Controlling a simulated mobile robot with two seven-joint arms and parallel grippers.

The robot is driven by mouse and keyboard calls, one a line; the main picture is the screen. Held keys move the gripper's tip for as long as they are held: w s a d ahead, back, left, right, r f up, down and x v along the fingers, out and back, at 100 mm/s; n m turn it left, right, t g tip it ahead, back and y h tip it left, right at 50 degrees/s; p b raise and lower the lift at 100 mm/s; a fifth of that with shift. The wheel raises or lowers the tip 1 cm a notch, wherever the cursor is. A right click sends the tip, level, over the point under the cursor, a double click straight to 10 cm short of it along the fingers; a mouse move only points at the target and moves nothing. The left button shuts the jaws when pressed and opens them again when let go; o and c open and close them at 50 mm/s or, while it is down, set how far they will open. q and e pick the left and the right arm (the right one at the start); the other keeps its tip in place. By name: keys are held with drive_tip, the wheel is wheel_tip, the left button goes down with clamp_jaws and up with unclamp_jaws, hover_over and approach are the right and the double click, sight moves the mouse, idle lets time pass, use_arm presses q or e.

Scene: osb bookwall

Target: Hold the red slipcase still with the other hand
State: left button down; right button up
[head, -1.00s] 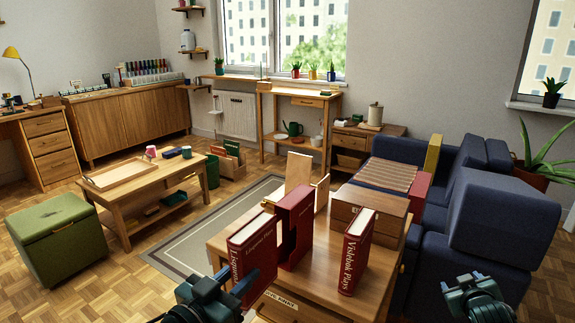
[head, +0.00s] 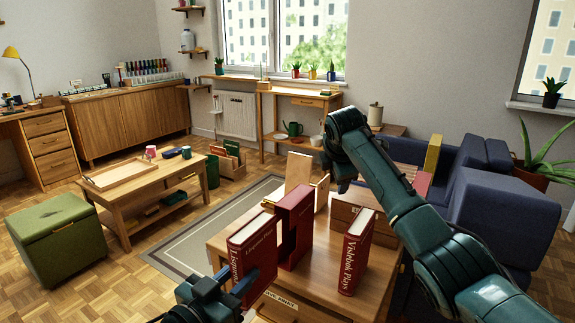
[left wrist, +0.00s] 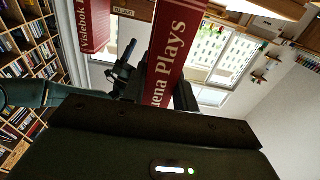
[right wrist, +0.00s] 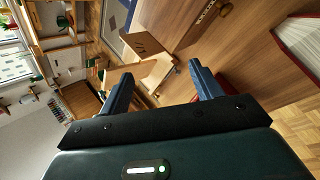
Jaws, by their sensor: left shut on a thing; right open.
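The red slipcase (head: 303,218) stands upright on the wooden table, right of the red book (head: 252,248) marked "Linguena Plays". My left gripper (head: 238,283) is shut on that book near its lower spine; the book (left wrist: 172,50) fills the middle of the left wrist view. My right arm reaches across from the right, and its gripper (head: 343,184) hangs above and to the right of the slipcase, apart from it. In the right wrist view this gripper (right wrist: 160,86) is open and empty. A red piece, partly hidden behind its finger there, may be the slipcase.
A second red book (head: 356,252), "Vislebok Plays", stands at the right of the table. Light wooden bookends (head: 298,170) stand behind the slipcase. A wooden box (head: 340,215) is partly hidden by my right arm. The blue sofa (head: 495,205) lies beyond the table's right side.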

sight(296, 195)
drive_tip(key=s+a+r+n, duration=0.1)
drive_tip(key=a, duration=0.1)
drive_tip(key=s+a+r+n+g, duration=0.1)
drive_tip(key=a+n, duration=0.1)
drive_tip(key=a, duration=0.1)
drive_tip(key=s+a+r+n, duration=0.1)
drive_tip(key=a+n, duration=0.1)
drive_tip(key=a, duration=0.1)
drive_tip(key=shift+s+a+r+g, duration=0.1)
drive_tip(key=shift+s+r+g, duration=0.05)
drive_tip(key=shift+s+g, duration=0.2)
drive_tip(key=s+a+r+n, duration=0.1)
drive_tip(key=s+a+n+g+h, duration=0.1)
drive_tip(key=s+a, duration=0.1)
drive_tip(key=s+a+r+n, duration=0.1)
drive_tip(key=n, duration=0.1)
drive_tip(key=shift+s+a+r+g, duration=0.2)
drive_tip(key=shift+r+g, duration=0.15)
drive_tip(key=x, duration=1.1)
drive_tip(key=shift+d+f, duration=0.2)
drive_tip(key=shift+f, duration=0.15)
drive_tip(key=shift+c, duration=0.4)
drive_tip(key=c, duration=1.1)
drive_tip(key=shift+o, duration=0.2)
